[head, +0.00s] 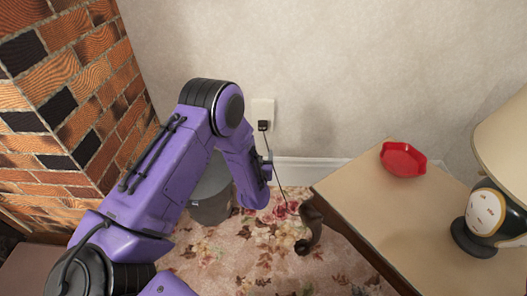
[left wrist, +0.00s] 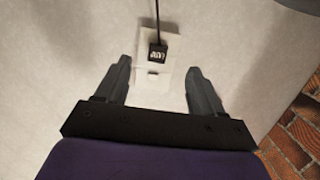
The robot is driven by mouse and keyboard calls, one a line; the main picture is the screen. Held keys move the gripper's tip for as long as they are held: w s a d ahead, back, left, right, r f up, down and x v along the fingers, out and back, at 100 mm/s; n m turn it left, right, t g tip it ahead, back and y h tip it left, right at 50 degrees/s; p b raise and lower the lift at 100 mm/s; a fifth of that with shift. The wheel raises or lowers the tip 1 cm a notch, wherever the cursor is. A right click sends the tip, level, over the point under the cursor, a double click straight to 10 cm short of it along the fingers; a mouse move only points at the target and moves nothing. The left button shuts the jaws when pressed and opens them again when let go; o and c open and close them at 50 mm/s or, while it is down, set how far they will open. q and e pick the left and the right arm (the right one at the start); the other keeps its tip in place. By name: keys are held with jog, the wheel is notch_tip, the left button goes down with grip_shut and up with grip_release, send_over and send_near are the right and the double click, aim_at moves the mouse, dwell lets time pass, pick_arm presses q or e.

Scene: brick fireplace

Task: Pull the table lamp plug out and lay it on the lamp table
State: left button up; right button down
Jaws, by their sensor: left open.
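The black plug (head: 264,125) sits in the white wall outlet (head: 263,106), with its dark cord hanging down the wall. In the left wrist view the plug (left wrist: 157,52) is on the outlet plate (left wrist: 152,75), around the line between my fingertips and slightly ahead of them. My left gripper (left wrist: 158,65) is open and empty, one finger on each side of the plate, apart from the plug. In the head view my purple forearm mostly hides it. The lamp table (head: 365,215) is at the right, with the table lamp (head: 486,215) on it. My right gripper is not in view.
A red dish (head: 403,159) lies on the table near its back edge. A grey bin (head: 211,190) stands on the floral carpet (head: 240,250), partly behind my arm. The brick fireplace (head: 75,90) is at the left. The table's front left part is bare.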

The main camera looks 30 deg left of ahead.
pick_arm(q)
jog(key=t+y+b, duration=0.1)
jog(key=y+b, duration=0.1)
jog(key=b, duration=0.1)
send_near(263, 128)
jog(key=shift+w+a+f, duration=0.15)
jog(key=shift+a+f, duration=0.05)
jog(key=shift+a, duration=0.1)
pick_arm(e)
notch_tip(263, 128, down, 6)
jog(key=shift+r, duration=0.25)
pick_arm(q)
jog(key=shift+n, duration=0.3)
